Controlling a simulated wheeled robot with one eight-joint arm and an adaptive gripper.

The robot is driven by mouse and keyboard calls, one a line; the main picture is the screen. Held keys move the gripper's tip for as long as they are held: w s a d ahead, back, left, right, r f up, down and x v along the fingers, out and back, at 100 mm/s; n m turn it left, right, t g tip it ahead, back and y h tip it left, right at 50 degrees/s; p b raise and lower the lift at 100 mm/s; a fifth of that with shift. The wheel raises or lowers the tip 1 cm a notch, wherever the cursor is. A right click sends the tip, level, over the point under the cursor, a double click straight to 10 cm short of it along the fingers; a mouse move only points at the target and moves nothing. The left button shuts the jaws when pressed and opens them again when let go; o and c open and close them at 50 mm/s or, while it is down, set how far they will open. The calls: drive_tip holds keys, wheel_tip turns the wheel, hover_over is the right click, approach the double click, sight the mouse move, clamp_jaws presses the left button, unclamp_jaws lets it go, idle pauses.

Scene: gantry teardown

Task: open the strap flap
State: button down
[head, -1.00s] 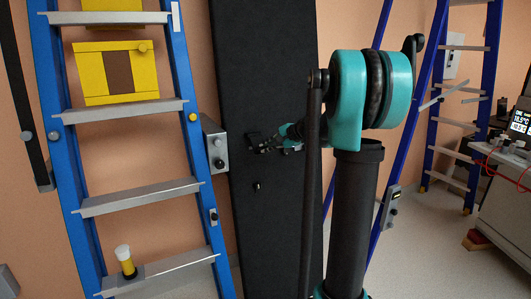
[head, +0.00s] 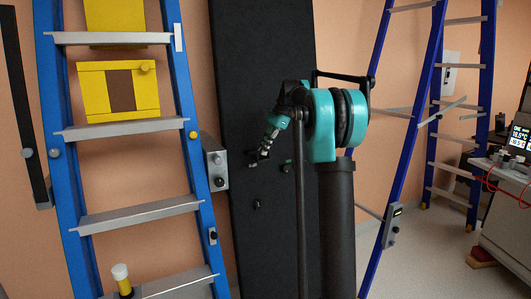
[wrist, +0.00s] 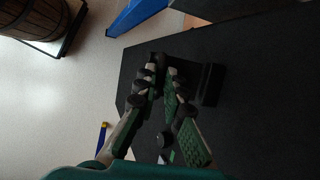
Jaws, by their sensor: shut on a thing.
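A tall black panel (head: 235,90) stands against the wall, and it fills the right of the wrist view (wrist: 265,85). My gripper (head: 253,162) is in front of the panel, pointing down and left. In the wrist view my gripper (wrist: 160,65) has its green-padded fingers close together over the panel. The strap flap is dark on dark; only a small dark part shows between the fingertips, and its outline is hard to tell. A raised black block (wrist: 208,84) lies just right of the fingers.
A small dark knob (head: 257,204) sits lower on the panel. Another blue ladder (head: 400,130) stands to the right. A brown barrel (wrist: 35,15) shows in the wrist view.

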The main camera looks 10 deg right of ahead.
drive_tip(key=shift+w+r+g, duration=0.15)
drive_tip(key=shift+r+g, duration=0.05)
drive_tip(key=shift+g, duration=0.1)
drive_tip(key=c, duration=1.6)
unclamp_jaws()
drive_tip(key=shift+r, duration=0.1)
drive_tip(key=v, duration=1.1)
drive_tip(key=shift+r, duration=0.4)
drive_tip(key=shift+f, duration=0.1)
